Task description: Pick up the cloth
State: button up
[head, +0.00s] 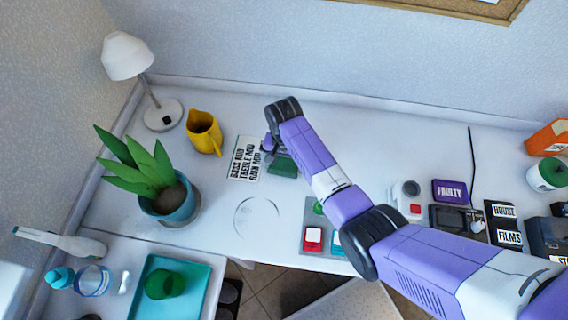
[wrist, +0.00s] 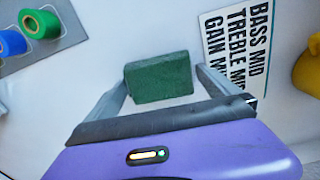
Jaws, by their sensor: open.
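The cloth is a dark green folded block (wrist: 158,77) on the white desk. It also shows in the head view (head: 284,168), partly hidden by my gripper. My gripper (wrist: 160,84) is open, with one finger on each side of the cloth in the wrist view. The fingers look apart from it, and I cannot tell how high they are above the desk. In the head view my gripper (head: 271,148) is just behind the cloth.
A white sheet with black lettering (head: 242,160) lies left of the cloth, near a yellow jug (head: 203,132). A potted plant (head: 170,200) stands further left. A grey tray with coloured spools (head: 312,241) lies nearer the front edge. Clear desk surrounds the cloth's front.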

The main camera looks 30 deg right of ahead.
aim_at(284, 163)
jog(key=shift+f, duration=0.5)
jog(key=c, duration=1.1)
jog(key=shift+r, duration=0.1)
jog(key=shift+r+p, duration=1.25)
jog(key=shift+r, duration=8.7)
